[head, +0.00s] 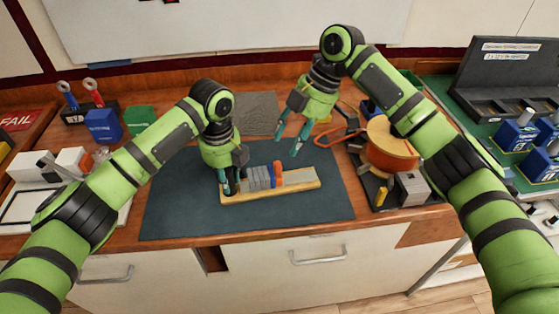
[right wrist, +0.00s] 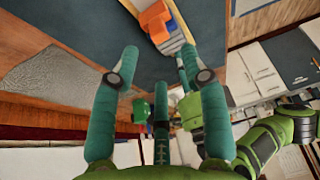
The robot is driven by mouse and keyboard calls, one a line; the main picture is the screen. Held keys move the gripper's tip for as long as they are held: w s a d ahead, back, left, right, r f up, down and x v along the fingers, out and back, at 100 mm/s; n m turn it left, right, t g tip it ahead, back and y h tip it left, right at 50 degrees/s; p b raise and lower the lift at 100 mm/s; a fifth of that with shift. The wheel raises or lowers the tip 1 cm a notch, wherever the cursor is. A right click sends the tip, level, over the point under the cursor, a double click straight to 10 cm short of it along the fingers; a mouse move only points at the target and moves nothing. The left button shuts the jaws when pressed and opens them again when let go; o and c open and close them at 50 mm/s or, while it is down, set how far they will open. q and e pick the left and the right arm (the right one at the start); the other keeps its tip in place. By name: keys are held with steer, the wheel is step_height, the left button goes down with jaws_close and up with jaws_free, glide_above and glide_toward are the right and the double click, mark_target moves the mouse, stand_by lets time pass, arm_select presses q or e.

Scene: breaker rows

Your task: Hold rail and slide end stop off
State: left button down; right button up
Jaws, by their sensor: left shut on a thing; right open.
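The pale rail (head: 303,183) lies on the dark mat, running left to right. Several grey breakers (head: 259,178) sit side by side on it. The orange end stop (head: 278,176) stands just right of them, with bare rail further right. In the right wrist view the end stop (right wrist: 156,22) is at the top, beside the grey breakers (right wrist: 173,43). My left gripper (head: 229,186) is shut on the rail at its left end; its fingers partly hide that end. My right gripper (head: 291,131) is open and empty, above and behind the rail, apart from the end stop.
The dark mat (head: 180,208) is clear around the rail. A grey textured pad (head: 256,112) lies behind. An orange spool (head: 390,150) and a tray with a grey block (head: 410,188) stand to the right. Blue and green boxes (head: 103,126) stand at the left.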

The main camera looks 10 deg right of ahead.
mark_target(279, 163)
steer(key=x, duration=0.8)
